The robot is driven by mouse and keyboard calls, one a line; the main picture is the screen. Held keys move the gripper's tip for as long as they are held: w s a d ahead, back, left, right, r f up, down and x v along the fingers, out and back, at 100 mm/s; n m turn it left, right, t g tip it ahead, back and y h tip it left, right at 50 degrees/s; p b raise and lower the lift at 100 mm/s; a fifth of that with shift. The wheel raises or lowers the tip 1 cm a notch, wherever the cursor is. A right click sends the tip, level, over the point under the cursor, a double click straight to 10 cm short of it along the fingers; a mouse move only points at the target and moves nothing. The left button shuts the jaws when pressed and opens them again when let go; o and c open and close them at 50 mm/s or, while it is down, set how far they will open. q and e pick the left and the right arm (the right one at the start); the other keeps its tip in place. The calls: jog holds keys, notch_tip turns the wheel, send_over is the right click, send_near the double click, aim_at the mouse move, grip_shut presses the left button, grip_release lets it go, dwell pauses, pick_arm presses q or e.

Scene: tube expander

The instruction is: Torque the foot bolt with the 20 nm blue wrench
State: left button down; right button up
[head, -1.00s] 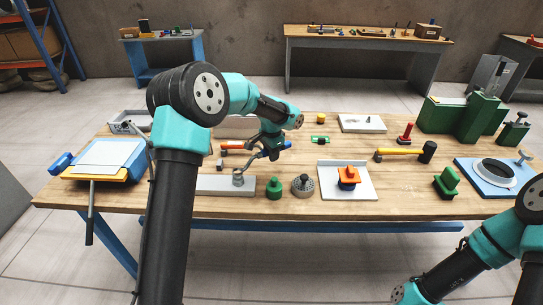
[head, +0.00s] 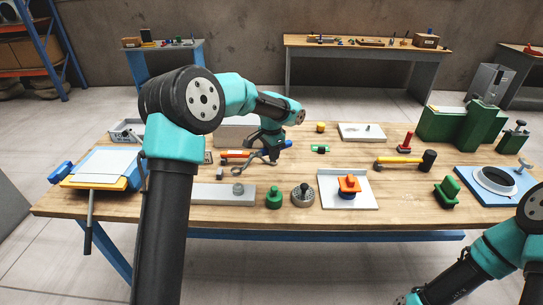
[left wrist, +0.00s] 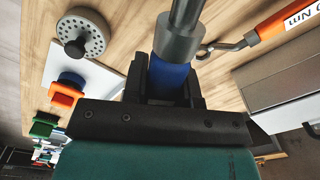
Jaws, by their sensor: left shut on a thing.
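My left gripper (head: 270,148) is shut on the blue handle of a wrench (left wrist: 171,76); the handle's blue end (head: 286,144) sticks out to its right. A grey collar and shaft lead from the handle in the left wrist view. The wrench's ring end (head: 241,171) appears behind and above the foot bolt (head: 238,189) on a pale grey plate (head: 209,195), apart from it in the picture. An orange wrench (head: 236,154) lies on the table behind; it also shows in the left wrist view (left wrist: 284,20), marked Nm. My right gripper is out of frame.
A green knob (head: 273,198) and a round grey part with holes (head: 303,196) stand right of the plate. Farther right are a white tray (head: 362,200) with an orange and blue piece, and a yellow-handled hammer (head: 398,163). A pale block (head: 232,131) stands behind.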

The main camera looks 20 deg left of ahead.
pick_arm(q)
jog(key=shift+r, duration=1.65)
